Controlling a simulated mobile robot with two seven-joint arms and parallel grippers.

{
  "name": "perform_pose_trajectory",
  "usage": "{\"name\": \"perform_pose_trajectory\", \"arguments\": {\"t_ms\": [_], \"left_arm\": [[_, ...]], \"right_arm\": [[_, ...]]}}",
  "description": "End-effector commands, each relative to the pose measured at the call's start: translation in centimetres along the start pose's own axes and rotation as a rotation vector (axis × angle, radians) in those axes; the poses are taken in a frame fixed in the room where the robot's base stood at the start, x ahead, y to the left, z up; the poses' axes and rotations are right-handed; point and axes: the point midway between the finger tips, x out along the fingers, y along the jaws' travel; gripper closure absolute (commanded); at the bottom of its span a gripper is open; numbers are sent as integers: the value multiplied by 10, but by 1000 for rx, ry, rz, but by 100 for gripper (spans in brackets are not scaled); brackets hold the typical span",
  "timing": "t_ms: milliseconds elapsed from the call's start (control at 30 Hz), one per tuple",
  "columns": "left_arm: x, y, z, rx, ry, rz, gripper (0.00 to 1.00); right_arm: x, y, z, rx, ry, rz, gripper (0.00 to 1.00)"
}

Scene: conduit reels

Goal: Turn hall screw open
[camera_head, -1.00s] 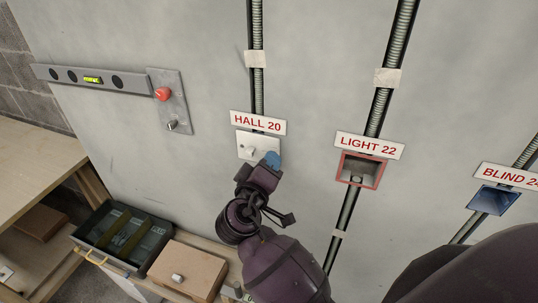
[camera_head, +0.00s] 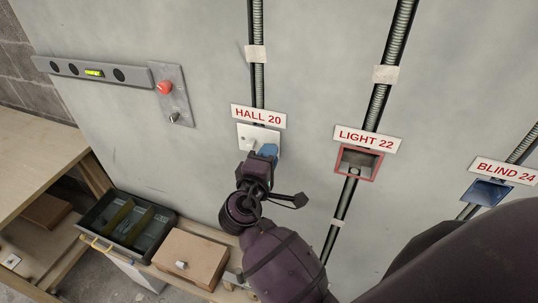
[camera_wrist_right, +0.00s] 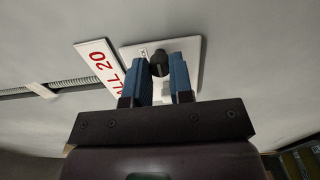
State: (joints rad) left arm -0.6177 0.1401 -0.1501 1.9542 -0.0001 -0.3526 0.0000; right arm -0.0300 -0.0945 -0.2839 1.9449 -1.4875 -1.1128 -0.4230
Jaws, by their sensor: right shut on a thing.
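The hall box has a white cover plate (camera_head: 250,133) on the wall under the HALL 20 label (camera_head: 258,116). My right gripper (camera_head: 263,154) is at the lower right part of the plate and hides some of it. In the right wrist view, the blue fingers of my right gripper (camera_wrist_right: 168,78) stand on either side of a dark round screw knob (camera_wrist_right: 158,64) in front of the white plate (camera_wrist_right: 193,52). The gripper is shut on the knob. My left gripper is not in view.
A red-framed LIGHT 22 box (camera_head: 358,162) and a blue BLIND 24 box (camera_head: 487,191) are to the right. A spirit level (camera_head: 92,72) and a switch plate (camera_head: 171,93) are at left. Below stand an open dark tray (camera_head: 126,224) and a closed brown box (camera_head: 191,258).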

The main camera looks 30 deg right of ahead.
Motion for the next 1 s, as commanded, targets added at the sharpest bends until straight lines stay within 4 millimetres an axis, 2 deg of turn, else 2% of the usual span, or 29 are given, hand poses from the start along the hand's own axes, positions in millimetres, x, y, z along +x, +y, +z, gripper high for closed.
{"name": "perform_pose_trajectory", "arguments": {"t_ms": [367,400,567,1000], "left_arm": [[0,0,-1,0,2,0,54],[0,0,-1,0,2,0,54],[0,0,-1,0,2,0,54],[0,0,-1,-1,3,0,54]], "right_arm": [[0,0,0,-5,1,-1,100],[0,0,0,-5,1,-1,76],[0,0,0,-4,1,-1,53],[1,0,0,-3,1,0,53]]}}
